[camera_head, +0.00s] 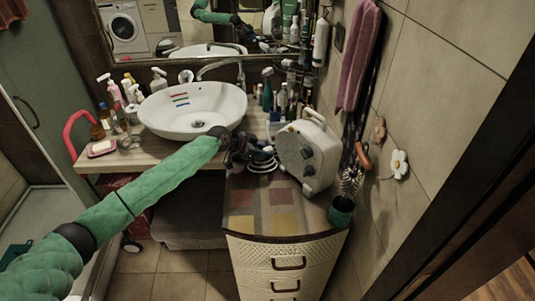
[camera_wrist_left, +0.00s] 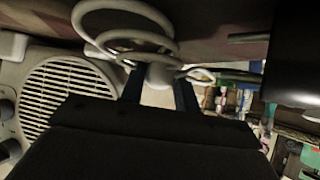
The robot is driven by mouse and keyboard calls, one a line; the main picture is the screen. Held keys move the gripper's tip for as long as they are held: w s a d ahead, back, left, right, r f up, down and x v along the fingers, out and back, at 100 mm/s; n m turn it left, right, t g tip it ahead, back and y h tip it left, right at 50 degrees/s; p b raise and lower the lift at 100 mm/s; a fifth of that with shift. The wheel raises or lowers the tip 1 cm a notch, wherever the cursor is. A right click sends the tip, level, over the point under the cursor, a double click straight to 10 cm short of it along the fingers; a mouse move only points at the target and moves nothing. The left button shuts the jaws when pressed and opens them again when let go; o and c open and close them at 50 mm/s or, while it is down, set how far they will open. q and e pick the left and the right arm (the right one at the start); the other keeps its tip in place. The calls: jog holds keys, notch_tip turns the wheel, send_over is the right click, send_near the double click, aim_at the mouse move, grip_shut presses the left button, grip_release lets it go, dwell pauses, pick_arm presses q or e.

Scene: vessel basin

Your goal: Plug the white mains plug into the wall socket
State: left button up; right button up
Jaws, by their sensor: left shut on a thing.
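My left gripper (camera_head: 246,154) is beside the cream appliance, over the chest top's back left. In the left wrist view the gripper (camera_wrist_left: 160,92) has its two dark fingers on either side of the white plug (camera_wrist_left: 160,74), shut on it. The plug's prongs cannot be made out. A white coiled cable (camera_wrist_left: 131,42) loops right by the fingers; its coils also show under the gripper in the head view (camera_head: 263,166). A small dark plate (camera_head: 340,37) is on the right wall near the mirror; I cannot tell whether it is the wall socket. My right gripper is out of view.
The cream appliance (camera_head: 312,158) with knobs and a round grille (camera_wrist_left: 68,95) stands on the chest of drawers (camera_head: 285,222). A white basin (camera_head: 193,110) is to the left. Bottles (camera_head: 283,97) crowd behind. A pink towel (camera_head: 359,60) hangs right. The chest top's front is clear.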

aim_at(263, 149)
pick_arm(q)
jog(key=shift+r+p, duration=0.8)
jog(key=shift+r, duration=2.25)
